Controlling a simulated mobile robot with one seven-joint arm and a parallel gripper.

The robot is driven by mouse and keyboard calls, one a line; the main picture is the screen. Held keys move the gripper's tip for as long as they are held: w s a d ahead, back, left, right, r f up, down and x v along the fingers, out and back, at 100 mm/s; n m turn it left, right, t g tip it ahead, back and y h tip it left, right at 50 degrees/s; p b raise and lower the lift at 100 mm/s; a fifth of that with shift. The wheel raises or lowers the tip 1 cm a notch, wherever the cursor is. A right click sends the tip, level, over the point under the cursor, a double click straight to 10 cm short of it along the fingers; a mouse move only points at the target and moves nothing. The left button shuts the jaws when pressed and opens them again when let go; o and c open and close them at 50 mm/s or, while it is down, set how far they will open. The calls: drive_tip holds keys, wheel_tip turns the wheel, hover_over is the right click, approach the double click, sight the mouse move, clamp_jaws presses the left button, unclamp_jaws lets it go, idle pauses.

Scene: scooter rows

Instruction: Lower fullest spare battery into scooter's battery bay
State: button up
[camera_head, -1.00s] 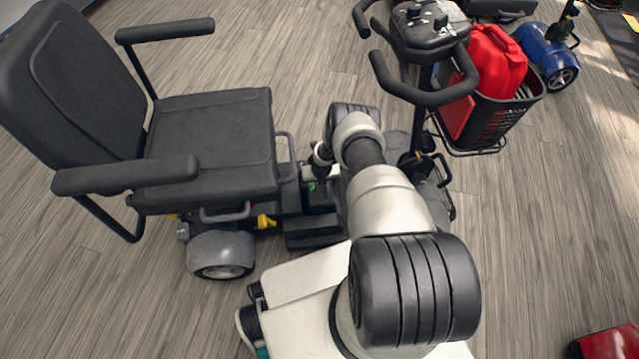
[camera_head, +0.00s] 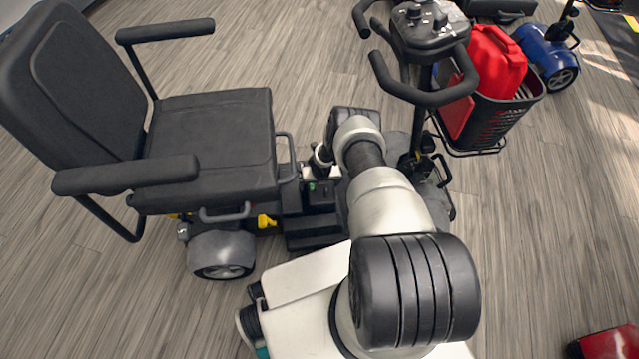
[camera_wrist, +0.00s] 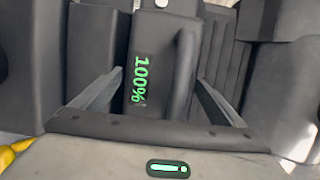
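The spare battery (camera_wrist: 147,78) is dark grey, with a green "100%" readout and a raised handle (camera_wrist: 183,75) along its right side in the wrist view. My gripper (camera_wrist: 160,80) is open, with one finger on either side of the battery top; the handle is not clamped. In the head view, my gripper (camera_head: 320,162) points down at the scooter (camera_head: 212,135), between seat and steering column. A small green mark of the battery (camera_head: 312,187) shows below it. My wrist hides much of the battery bay, so I cannot tell how deep the battery sits.
The scooter's seat and armrests (camera_head: 125,175) stand left of my arm; its handlebar (camera_head: 425,90) rises at the right. A basket (camera_head: 500,120) holds a red can (camera_head: 495,65). A blue scooter (camera_head: 545,50) stands behind.

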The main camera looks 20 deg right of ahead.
drive_tip(key=shift+o, duration=0.4)
drive_tip(key=shift+s+f, duration=0.15)
drive_tip(key=d+p+v, duration=0.1)
drive_tip(key=p+v, duration=0.7)
drive_tip(key=v, duration=0.9)
drive_tip(key=shift+a+r, duration=0.35)
drive_tip(key=shift+r, duration=0.05)
